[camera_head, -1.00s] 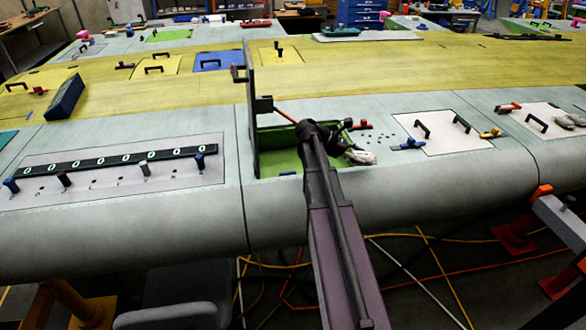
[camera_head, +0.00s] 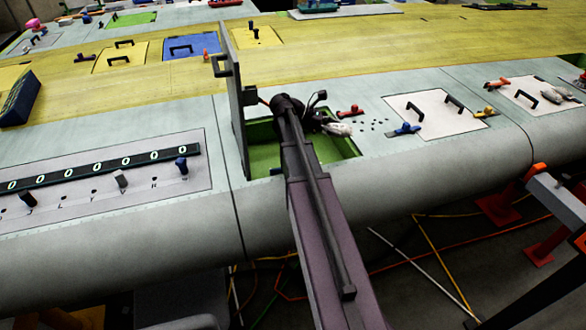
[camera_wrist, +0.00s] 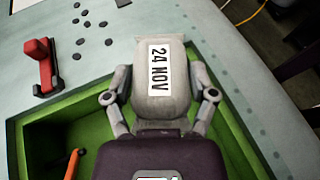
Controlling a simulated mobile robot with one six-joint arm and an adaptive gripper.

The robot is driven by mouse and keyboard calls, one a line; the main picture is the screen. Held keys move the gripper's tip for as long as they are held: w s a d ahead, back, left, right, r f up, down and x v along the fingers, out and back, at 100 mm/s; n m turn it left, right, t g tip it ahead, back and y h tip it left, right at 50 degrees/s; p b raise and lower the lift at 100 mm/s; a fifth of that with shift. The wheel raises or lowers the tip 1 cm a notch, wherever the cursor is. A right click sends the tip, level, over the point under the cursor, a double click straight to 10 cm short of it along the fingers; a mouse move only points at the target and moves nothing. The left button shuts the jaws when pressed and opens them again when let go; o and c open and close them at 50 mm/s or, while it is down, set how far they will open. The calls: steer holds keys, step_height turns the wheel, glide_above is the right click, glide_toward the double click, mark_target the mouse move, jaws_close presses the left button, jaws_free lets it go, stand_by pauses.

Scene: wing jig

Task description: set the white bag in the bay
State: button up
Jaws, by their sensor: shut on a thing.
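My gripper (camera_wrist: 160,97) is shut on the white bag (camera_wrist: 165,85), its two fingers pressing the bag's sides. The bag bears a label reading "24 NOV". In the head view the bag (camera_head: 338,129) is at the back right edge of the bay (camera_head: 345,149), an open recess with green walls. In the wrist view the bag's far end overlaps the pale panel beyond the green bay rim (camera_wrist: 232,148). Its height above the rim is hard to tell. My arm hides much of the bay in the head view.
An upright grey door (camera_head: 236,105) stands along the bay's left side. A red-handled latch (camera_head: 350,111) is beside the back right corner. It also shows in the wrist view (camera_wrist: 43,68). A blue latch (camera_head: 407,129) and a white panel (camera_head: 437,112) lie to the right.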

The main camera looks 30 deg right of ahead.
steer(key=shift+w+a+f, duration=0.1)
steer(key=shift+f, duration=0.05)
step_height(320, 180, down, 6)
steer(key=b, duration=0.6)
stand_by(0.5)
steer(key=shift+f+b, duration=1.9)
steer(key=shift+b, duration=0.15)
steer(key=shift+f+b, duration=0.55)
steer(key=shift+f, duration=0.05)
steer(key=o, duration=1.1)
steer(key=shift+c, duration=0.2)
